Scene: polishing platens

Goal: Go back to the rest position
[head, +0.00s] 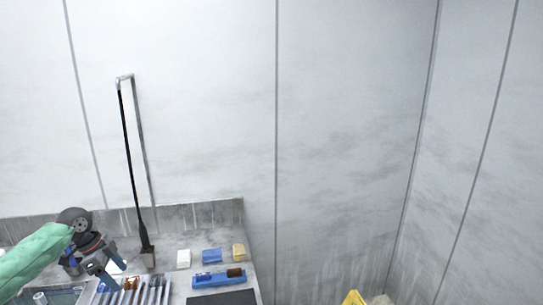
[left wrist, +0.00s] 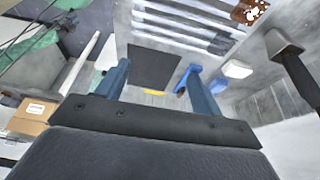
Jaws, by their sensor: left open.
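My left arm, in a green sleeve, comes in from the left of the head view over the bench. My left gripper (head: 106,272) is above the bench's left part, near a slotted metal rack (head: 150,290). In the left wrist view its two blue fingers (left wrist: 158,72) stand wide apart with nothing held between them. The rack shows at the top of that view (left wrist: 185,30), and a dark mat (left wrist: 153,66) lies beyond the fingers. My right gripper is in neither view.
The bench (head: 178,273) also holds a white block (head: 184,258), a blue block (head: 212,255), a yellow block (head: 239,251) and a blue tray (head: 212,280). Bare walls fill the right.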

